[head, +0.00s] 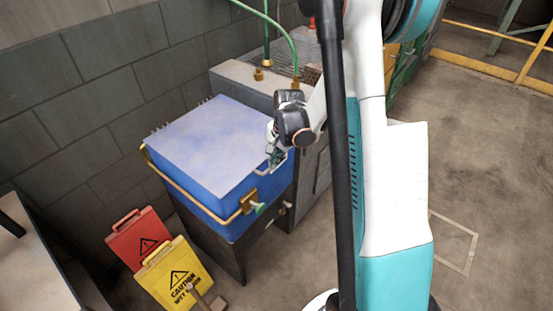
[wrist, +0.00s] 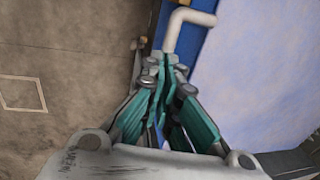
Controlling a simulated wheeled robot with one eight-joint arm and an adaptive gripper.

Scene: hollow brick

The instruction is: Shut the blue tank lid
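The blue tank (head: 225,205) stands against the wall in the head view. Its lid (head: 208,148) has a pale lavender top and looks flat over the tank; I cannot tell whether a small gap remains at its edge. The lid also fills the right of the wrist view (wrist: 265,75). A pale bent handle (wrist: 178,28) sticks out from the lid's edge. My gripper (head: 275,160) is at this handle, on the lid's right side. In the wrist view its teal fingers (wrist: 166,68) come together around the handle bar, which is partly hidden between them.
A brass latch (head: 248,201) with a green knob is on the tank's front. Red (head: 138,238) and yellow (head: 175,275) caution signs stand at front left. A grey unit (head: 245,78) with green pipes is behind. The floor at right is open.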

